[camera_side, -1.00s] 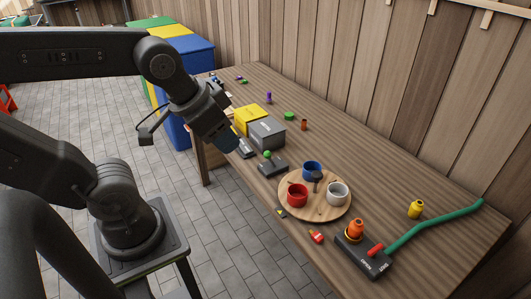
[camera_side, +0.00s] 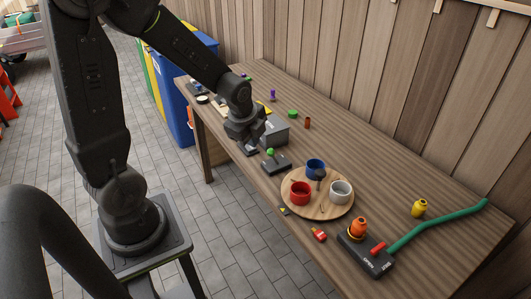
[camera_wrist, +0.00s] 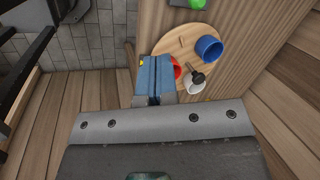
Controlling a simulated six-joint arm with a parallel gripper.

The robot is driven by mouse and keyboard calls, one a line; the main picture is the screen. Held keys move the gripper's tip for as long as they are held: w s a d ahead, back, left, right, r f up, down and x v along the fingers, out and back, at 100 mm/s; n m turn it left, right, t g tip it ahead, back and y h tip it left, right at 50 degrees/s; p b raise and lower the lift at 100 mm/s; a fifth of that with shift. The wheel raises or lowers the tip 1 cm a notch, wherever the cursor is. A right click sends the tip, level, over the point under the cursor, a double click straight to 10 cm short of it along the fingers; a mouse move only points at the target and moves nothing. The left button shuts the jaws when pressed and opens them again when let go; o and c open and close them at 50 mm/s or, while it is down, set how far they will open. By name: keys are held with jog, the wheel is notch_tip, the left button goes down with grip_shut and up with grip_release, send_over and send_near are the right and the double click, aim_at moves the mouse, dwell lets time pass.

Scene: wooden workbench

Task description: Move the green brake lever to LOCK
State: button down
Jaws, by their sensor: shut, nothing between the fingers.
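A small dark lever box (camera_side: 276,165) with a green-knobbed lever (camera_side: 270,152) stands near the table's front edge, left of the round tray. The green knob (camera_wrist: 197,4) also shows at the top edge of the wrist view, cut off. Its markings cannot be read. My gripper (camera_wrist: 154,58) is shut and empty, its blue fingers together.
A round wooden tray (camera_side: 296,206) holds a red mug (camera_side: 299,193), a blue mug (camera_side: 315,167) and a white mug (camera_side: 341,191). The back right table is mostly clear.

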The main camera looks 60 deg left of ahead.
dwell(0.3)
send_near(273, 157)
jog(key=s+d+f, duration=0.1)
jog(key=s+f, duration=0.3)
jog(key=shift+w+a+f, duration=0.25)
jog(key=shift+w, duration=0.3)
jog(key=shift+w+a+f, duration=0.2)
jog(key=shift+w+a, duration=0.05)
jog(key=shift+w, duration=0.3)
jog(key=shift+w+a+f, duration=0.2)
jog(key=shift+w+f, duration=0.05)
jog(key=shift+w, duration=0.3)
jog(key=shift+w+r+g, duration=0.15)
jog(key=shift+w+g, duration=0.1)
jog(key=shift+g, duration=0.05)
